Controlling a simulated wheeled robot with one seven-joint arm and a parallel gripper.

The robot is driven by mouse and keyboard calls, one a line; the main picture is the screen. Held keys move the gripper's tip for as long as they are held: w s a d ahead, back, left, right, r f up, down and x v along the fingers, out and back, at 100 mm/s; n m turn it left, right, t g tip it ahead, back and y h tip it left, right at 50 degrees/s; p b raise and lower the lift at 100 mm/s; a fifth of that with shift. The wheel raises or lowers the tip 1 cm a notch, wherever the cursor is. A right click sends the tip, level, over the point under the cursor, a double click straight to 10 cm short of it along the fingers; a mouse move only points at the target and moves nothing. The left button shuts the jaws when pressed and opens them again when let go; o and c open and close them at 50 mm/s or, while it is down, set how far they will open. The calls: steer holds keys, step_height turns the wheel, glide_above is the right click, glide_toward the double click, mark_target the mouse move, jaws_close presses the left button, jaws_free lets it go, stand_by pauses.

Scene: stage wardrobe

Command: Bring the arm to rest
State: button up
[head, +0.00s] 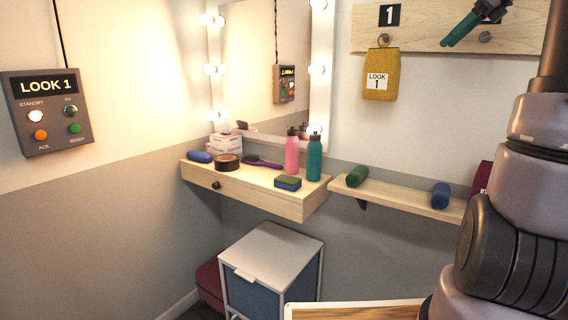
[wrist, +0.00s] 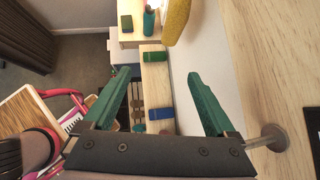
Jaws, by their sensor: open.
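My gripper (head: 461,29) is raised at the upper right of the head view, in front of the wooden peg board (head: 420,27). Its teal fingers are spread apart in the wrist view (wrist: 158,78), with nothing held between them. A round peg (head: 486,37) is close by the gripper in the head view; a grey peg also shows right of the fingers in the wrist view (wrist: 268,138). My arm rises along the right edge of the head view and partly hides the shelf end.
A mustard cloth piece (head: 380,75) tagged LOOK 1 hangs from the left peg. Below are a narrow shelf (head: 400,190) with green (head: 357,176) and blue (head: 440,195) rolls, and a vanity ledge (head: 290,205) with pink (head: 292,153) and teal (head: 314,158) bottles. A white-topped cabinet (head: 272,250) stands beneath.

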steer(key=s+a+f+n+h, duration=0.2)
steer(key=s+a+f+n, duration=0.5)
steer(key=s+a+n, duration=0.2)
steer(key=s+a+f+n+h, duration=0.1)
steer(key=s+a+f+n, duration=0.7)
steer(key=s+n, duration=0.5)
steer(key=shift+s+a+n+t+h, duration=0.15)
steer(key=shift+a+n+t+h, duration=0.2)
steer(key=shift+a, duration=0.9)
steer(key=shift+d+f, duration=0.1)
steer(key=shift+s+a, duration=0.15)
steer(key=shift+a, duration=0.05)
stand_by(0.8)
